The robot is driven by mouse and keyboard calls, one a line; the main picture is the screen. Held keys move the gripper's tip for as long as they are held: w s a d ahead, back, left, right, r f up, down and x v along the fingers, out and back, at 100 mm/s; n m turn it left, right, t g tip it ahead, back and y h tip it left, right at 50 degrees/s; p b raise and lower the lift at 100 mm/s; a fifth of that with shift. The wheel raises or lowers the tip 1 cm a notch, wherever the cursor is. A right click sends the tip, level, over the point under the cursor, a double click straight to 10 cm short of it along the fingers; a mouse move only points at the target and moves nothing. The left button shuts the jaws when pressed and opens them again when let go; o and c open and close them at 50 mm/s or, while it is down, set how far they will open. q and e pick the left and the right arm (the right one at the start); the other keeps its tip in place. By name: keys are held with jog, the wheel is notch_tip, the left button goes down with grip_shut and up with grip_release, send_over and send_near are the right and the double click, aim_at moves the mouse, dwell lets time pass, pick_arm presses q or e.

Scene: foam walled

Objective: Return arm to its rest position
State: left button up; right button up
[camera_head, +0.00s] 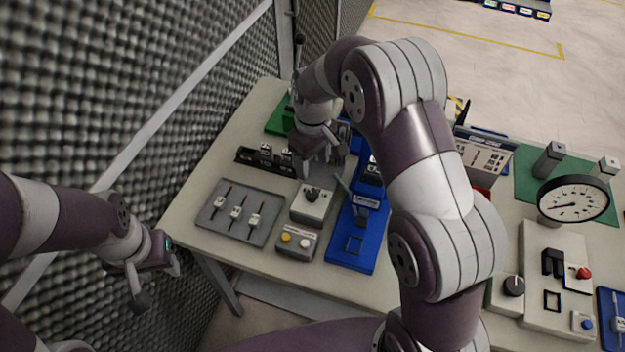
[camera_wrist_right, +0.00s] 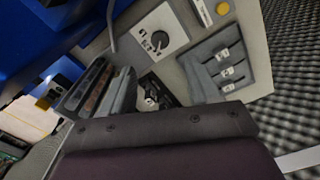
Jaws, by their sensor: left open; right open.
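My right arm reaches over the table (camera_head: 190,180) from the right in the head view. Its gripper (camera_head: 322,172) is open and points down above the far part of the table, between a black rail block (camera_head: 262,159) and the blue panels. No object shows between its fingers. In the right wrist view, grey finger parts (camera_wrist_right: 103,90) show at lower left, above the devices. My left gripper (camera_head: 152,283) is open and empty, off the table's near left corner, beside the foam wall. The tabletop directly under the right gripper is partly hidden by the arm.
A grey slider panel (camera_head: 240,212), a knob box (camera_head: 312,203), a button box (camera_head: 296,242) and a blue panel (camera_head: 352,245) stand close by. A dial gauge (camera_head: 572,199) stands at right. The foam wall (camera_head: 110,90) borders the table's left side.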

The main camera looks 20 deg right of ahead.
jog(key=shift+r, duration=0.8)
jog(key=shift+w, duration=0.15)
jog(key=s+d+m, duration=0.2)
jog(key=s+m, duration=0.1)
jog(key=s, duration=0.6)
jog(key=s+d+r+m+t, duration=0.1)
jog(key=s+d+m, duration=0.1)
jog(key=s, duration=0.8)
jog(key=shift+m, duration=0.5)
jog(key=shift+s+r, duration=0.1)
jog(key=shift+s, duration=0.05)
